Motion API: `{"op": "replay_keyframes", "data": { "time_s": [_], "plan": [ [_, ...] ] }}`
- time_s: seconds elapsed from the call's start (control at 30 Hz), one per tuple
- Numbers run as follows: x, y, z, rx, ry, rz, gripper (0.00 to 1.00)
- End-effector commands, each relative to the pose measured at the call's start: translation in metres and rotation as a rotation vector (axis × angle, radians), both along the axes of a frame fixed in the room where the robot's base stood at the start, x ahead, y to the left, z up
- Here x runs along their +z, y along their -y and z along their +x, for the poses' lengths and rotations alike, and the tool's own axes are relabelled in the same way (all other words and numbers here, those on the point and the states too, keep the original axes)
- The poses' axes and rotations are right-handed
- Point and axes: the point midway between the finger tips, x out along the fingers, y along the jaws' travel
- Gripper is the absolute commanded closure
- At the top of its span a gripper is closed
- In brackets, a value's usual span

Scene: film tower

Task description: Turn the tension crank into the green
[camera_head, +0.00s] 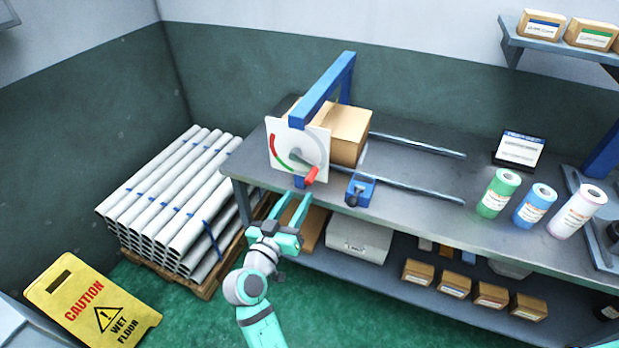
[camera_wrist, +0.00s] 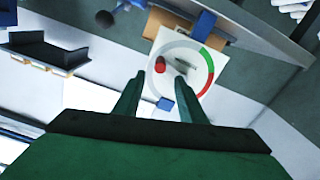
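The tension crank is on a white dial plate (camera_head: 283,155) at the left front of the bench. Its grey arm slants down to a red knob (camera_head: 311,176) at lower right. The dial has a red band (camera_head: 274,142) at left and a green band (camera_head: 287,166) below it. In the wrist view, the red knob (camera_wrist: 160,65) lies on the side of the dial (camera_wrist: 172,50) away from the green band (camera_wrist: 213,61). My gripper (camera_head: 294,196) is open and empty, below and in front of the knob. The fingers appear apart from it.
A blue frame (camera_head: 325,88) and a cardboard box (camera_head: 350,132) stand behind the dial. A blue clamp (camera_head: 360,190) sits right of the knob, on the bench edge. Stacked pipes (camera_head: 175,195) are left; a wet floor sign (camera_head: 92,305) stands at lower left.

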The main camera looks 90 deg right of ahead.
Motion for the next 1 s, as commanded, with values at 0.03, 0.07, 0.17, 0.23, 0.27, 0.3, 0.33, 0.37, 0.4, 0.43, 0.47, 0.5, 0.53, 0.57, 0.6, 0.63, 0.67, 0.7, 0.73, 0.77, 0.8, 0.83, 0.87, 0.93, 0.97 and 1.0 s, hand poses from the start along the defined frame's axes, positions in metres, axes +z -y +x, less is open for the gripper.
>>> {"op": "replay_keyframes", "data": {
  "time_s": [0.03, 0.07, 0.17, 0.23, 0.27, 0.3, 0.33, 0.37, 0.4, 0.43, 0.47, 0.5, 0.53, 0.57, 0.6, 0.63, 0.67, 0.7, 0.73, 0.77, 0.8, 0.83, 0.87, 0.93, 0.97, 1.0],
  "plan": [
    [0.000, 0.005, -0.003, -0.002, 0.000, 0.000, 0.63],
    [-0.001, 0.008, -0.004, -0.001, 0.001, 0.002, 0.63],
    [0.000, 0.023, -0.011, -0.002, 0.001, -0.001, 0.63],
    [0.000, 0.035, -0.015, -0.001, 0.000, 0.001, 0.63],
    [0.000, 0.040, -0.018, -0.001, 0.000, 0.000, 0.63],
    [0.000, 0.046, -0.020, 0.000, 0.000, 0.001, 0.63],
    [0.000, 0.051, -0.022, 0.001, 0.000, 0.001, 0.63],
    [0.000, 0.056, -0.024, 0.001, 0.000, 0.001, 0.63],
    [0.000, 0.062, -0.026, 0.002, 0.000, 0.000, 0.63],
    [0.000, 0.066, -0.028, 0.002, 0.000, 0.000, 0.63],
    [0.000, 0.070, -0.030, 0.002, 0.001, 0.001, 0.63],
    [-0.001, 0.075, -0.031, 0.004, 0.000, 0.001, 0.63],
    [0.000, 0.078, -0.032, 0.004, 0.000, 0.001, 0.63],
    [0.000, 0.081, -0.034, 0.004, -0.001, 0.001, 0.63],
    [-0.001, 0.084, -0.036, 0.003, -0.001, 0.002, 0.63],
    [-0.001, 0.086, -0.037, 0.002, -0.001, 0.002, 0.63],
    [-0.001, 0.088, -0.038, 0.002, -0.001, 0.002, 0.63],
    [-0.001, 0.090, -0.039, 0.002, -0.001, 0.001, 0.63],
    [0.000, 0.092, -0.040, 0.002, -0.001, 0.001, 0.63],
    [0.000, 0.092, -0.040, 0.002, -0.001, 0.001, 0.63],
    [0.000, 0.093, -0.041, 0.002, -0.001, 0.001, 0.63],
    [-0.001, 0.094, -0.041, 0.002, -0.001, 0.001, 0.63],
    [-0.001, 0.094, -0.041, 0.003, -0.001, 0.001, 0.63],
    [-0.001, 0.094, -0.040, 0.004, -0.001, 0.001, 0.63],
    [-0.001, 0.093, -0.040, 0.005, 0.000, 0.002, 0.63],
    [-0.001, 0.093, -0.039, 0.006, 0.000, 0.002, 0.63]
  ]
}}
